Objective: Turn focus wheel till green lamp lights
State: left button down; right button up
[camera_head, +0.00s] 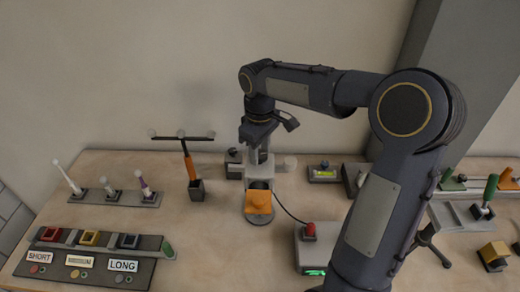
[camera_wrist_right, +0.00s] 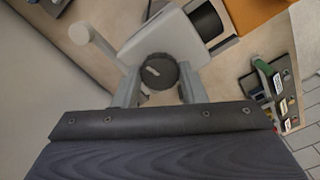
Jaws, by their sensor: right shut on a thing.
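My right gripper (camera_head: 259,152) reaches down from above onto a pale upright instrument (camera_head: 252,172) with an orange block (camera_head: 258,201) at its front. In the right wrist view, a dark round wheel (camera_wrist_right: 158,72) with a light mark sits between the two fingers of the right gripper (camera_wrist_right: 158,92), which are shut on it. In the head view the gripper hides the wheel. A green lit patch (camera_head: 315,271) shows on the front of a pale box (camera_head: 310,251); I cannot tell whether it is the lamp. My left gripper is not in view.
A red knob (camera_head: 310,230) tops the pale box, and a cable runs from it towards the instrument. A small box with a yellow display (camera_head: 324,173) stands behind. A T-handled tool (camera_head: 188,160) stands left, near a labelled tray (camera_head: 95,262). My right arm hides part of the table.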

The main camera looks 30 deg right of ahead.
aim_at(260, 155)
jog(key=o, duration=1)
notch_tip(260, 155, up, 8)
jog(key=shift+f, duration=0.1)
jog(key=shift+s, duration=0.1)
